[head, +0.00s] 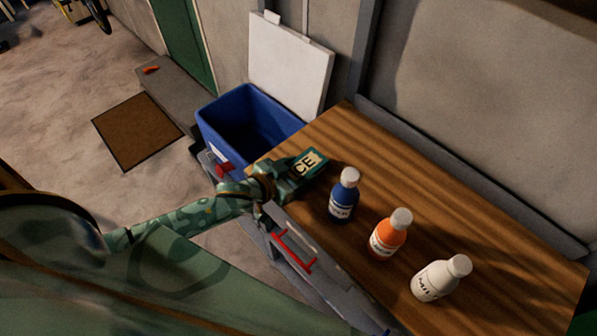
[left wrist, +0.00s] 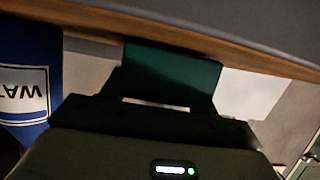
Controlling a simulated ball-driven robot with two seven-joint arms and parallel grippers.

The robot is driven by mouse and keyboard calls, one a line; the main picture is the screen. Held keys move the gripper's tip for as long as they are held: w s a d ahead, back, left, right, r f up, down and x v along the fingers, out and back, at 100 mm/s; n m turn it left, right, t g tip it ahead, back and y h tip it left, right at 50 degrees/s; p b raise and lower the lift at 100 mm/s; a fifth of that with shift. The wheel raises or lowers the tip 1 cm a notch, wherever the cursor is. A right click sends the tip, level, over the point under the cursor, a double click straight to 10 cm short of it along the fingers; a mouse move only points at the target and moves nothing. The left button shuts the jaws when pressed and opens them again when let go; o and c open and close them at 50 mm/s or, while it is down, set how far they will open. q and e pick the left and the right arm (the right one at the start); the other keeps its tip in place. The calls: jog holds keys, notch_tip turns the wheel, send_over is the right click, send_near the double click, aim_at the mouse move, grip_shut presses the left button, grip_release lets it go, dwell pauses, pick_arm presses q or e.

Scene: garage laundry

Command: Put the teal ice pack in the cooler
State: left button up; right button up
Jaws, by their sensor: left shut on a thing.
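The teal ice pack (head: 311,161), with a pale label reading ICE, is in my left gripper (head: 297,173) over the left end of the wooden bench. In the left wrist view the teal pack (left wrist: 172,74) shows between the fingers, which are shut on it. I cannot tell whether the pack touches the bench top. The blue cooler (head: 217,138) stands beyond the bench's left end, up and left of the gripper. Its white lid (head: 289,64) stands open at the back, and the inside that shows looks empty. My right gripper is not in view.
On the bench (head: 462,212) a blue bottle (head: 342,204) stands just right of the gripper, then an orange bottle (head: 385,242) and a white bottle (head: 433,282). The blue bottle also shows in the left wrist view (left wrist: 30,60). A brown mat (head: 136,130) lies on the floor.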

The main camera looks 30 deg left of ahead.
pick_arm(q)
jog(key=shift+f, duration=0.15)
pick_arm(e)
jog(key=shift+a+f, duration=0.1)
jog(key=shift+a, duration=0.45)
